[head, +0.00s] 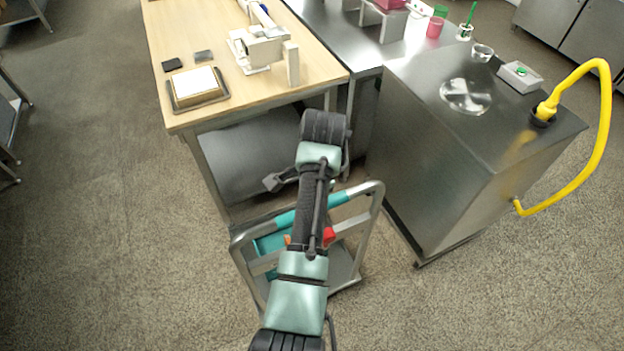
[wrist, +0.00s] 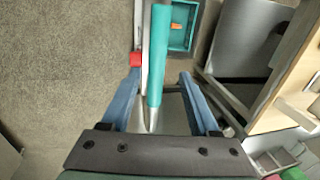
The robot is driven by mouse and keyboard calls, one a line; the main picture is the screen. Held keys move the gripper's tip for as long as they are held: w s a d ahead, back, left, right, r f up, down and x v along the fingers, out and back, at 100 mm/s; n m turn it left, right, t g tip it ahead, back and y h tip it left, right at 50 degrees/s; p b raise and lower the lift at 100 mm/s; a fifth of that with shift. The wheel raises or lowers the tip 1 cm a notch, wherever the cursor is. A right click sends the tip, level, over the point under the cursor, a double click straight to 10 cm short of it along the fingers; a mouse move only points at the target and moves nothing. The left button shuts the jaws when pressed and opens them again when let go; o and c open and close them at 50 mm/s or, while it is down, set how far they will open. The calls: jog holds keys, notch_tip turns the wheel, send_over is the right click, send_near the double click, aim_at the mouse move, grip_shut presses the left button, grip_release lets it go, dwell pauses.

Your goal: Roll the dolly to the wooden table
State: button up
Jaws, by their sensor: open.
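The dolly (head: 375,205) stands in front of the wooden table (head: 215,35), a little apart from its near end, with a grey frame and a teal grip on its handle. In the wrist view, the teal handle grip (wrist: 159,60) runs lengthwise between the blue fingers of my gripper (wrist: 160,77). The fingers are open on either side of it; I cannot tell if they touch it. In the head view my arm hides the gripper and part of the dolly. The table's edge shows at the right of the wrist view (wrist: 285,85).
A teal bin (wrist: 182,42) with an orange item sits on the dolly. A steel cabinet (head: 435,170) with a yellow hose (head: 603,120) stands close on the right. A grey panel (head: 245,155) is under the table. The floor on the left (head: 90,180) is clear.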

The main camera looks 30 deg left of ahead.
jog(key=r, duration=0.5)
jog(key=shift+s+d+r, duration=0.3)
jog(key=shift+d+r, duration=0.05)
jog(key=shift+d, duration=0.05)
